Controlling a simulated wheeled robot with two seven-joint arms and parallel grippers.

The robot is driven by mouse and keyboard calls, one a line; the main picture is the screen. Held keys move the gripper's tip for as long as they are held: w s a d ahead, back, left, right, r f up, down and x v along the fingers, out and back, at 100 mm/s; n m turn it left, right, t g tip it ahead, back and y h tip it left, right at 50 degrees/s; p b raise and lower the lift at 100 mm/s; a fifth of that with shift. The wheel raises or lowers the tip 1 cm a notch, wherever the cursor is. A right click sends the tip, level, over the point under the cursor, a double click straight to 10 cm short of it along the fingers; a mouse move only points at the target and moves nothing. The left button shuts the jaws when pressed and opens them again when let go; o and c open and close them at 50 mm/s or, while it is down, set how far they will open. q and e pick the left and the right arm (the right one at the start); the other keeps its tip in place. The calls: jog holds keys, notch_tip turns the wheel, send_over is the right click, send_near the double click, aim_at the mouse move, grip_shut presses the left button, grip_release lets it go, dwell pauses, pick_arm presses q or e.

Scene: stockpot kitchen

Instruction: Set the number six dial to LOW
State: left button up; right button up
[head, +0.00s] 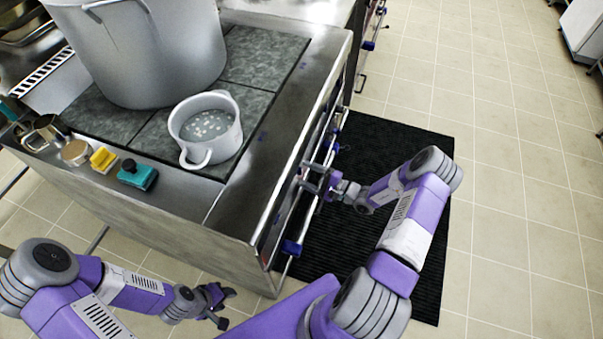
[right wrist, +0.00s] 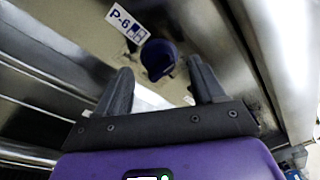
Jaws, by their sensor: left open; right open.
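In the right wrist view, a dark blue dial (right wrist: 158,56) sits on a metal panel beside a white label reading P-6 (right wrist: 127,22). My right gripper (right wrist: 161,76) is open, with one finger on each side of the dial in the picture; I cannot tell whether either finger touches it. The dial's pointer setting is not readable. In the head view, my right gripper (head: 313,182) is at the front of the stove, and the number six dial cannot be made out there. My left gripper (head: 220,303) is open and empty, low over the floor.
The stove's steel front edge (head: 277,135) runs beside my right gripper, with a rail along it. A large stockpot (head: 160,50) and a smaller white pot (head: 222,102) stand on top. Yellow and teal sponges lie at the left. A black mat (head: 375,140) covers the floor.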

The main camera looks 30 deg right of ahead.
jog(key=shift+x, duration=1.15)
jog(key=c, duration=1)
jog(key=shift+c, duration=0.2)
